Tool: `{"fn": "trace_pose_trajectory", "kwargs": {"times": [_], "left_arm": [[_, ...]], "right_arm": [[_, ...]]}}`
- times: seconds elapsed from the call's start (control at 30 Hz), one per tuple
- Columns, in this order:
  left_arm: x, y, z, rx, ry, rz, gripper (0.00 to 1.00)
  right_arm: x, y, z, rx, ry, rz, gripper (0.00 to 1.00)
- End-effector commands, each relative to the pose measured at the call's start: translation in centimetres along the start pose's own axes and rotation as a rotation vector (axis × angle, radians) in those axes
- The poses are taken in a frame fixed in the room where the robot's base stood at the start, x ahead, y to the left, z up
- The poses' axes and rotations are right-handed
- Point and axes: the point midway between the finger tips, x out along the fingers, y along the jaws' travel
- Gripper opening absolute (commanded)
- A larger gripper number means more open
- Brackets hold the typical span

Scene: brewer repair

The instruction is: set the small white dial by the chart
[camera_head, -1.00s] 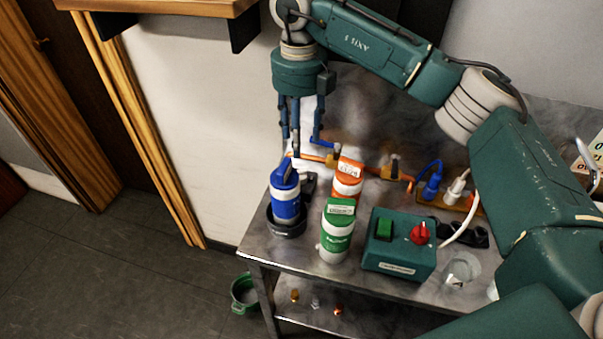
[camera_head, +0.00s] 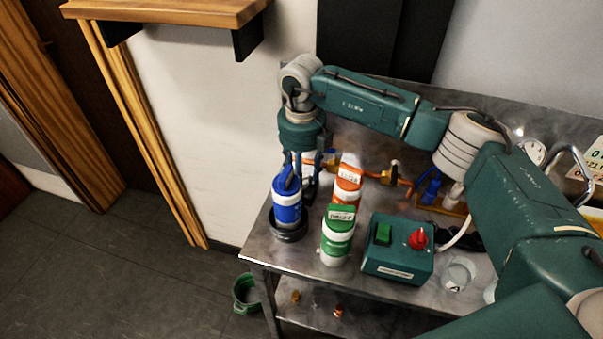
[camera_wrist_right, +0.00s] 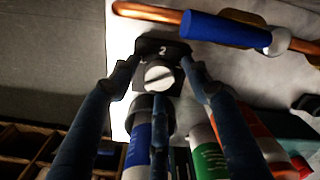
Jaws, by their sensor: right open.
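The small white dial (camera_wrist_right: 158,77) sits on a black mount marked "2" in the right wrist view. A slot crosses its face. My right gripper (camera_wrist_right: 160,85) is open, with its fingers spread to both sides of the dial and one in front below it. I cannot tell whether they touch it. In the head view, my right gripper (camera_head: 308,172) points down behind the blue bottle (camera_head: 287,198), which hides the dial. The chart (camera_head: 586,165) shows partly at the right edge, its digits only partly readable. My left gripper is not in view.
An orange bottle (camera_head: 346,180) and a green bottle (camera_head: 338,236) stand close by. A green box (camera_head: 398,262) with a red knob and a glass (camera_head: 457,273) are to the right. A copper pipe with a blue lever (camera_wrist_right: 228,30) runs behind the dial. A round gauge (camera_head: 533,151) is at the back.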

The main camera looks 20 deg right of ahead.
Motion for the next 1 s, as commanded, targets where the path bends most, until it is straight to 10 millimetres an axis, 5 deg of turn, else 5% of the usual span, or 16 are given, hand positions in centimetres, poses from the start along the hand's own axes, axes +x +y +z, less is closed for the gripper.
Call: {"fn": "trace_pose_trajectory", "kwargs": {"times": [0.13, 0.37, 1.0], "left_arm": [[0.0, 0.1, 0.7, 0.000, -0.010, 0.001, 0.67], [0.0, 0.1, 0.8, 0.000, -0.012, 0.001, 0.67], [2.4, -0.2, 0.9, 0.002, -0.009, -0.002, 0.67]], "right_arm": [[0.0, 0.0, 0.0, 0.000, 0.000, 0.000, 0.47], [0.0, 0.0, 0.0, 0.000, 0.000, 0.000, 0.04], [0.2, 0.0, 0.1, -0.218, -0.004, 0.000, 0.02]]}}
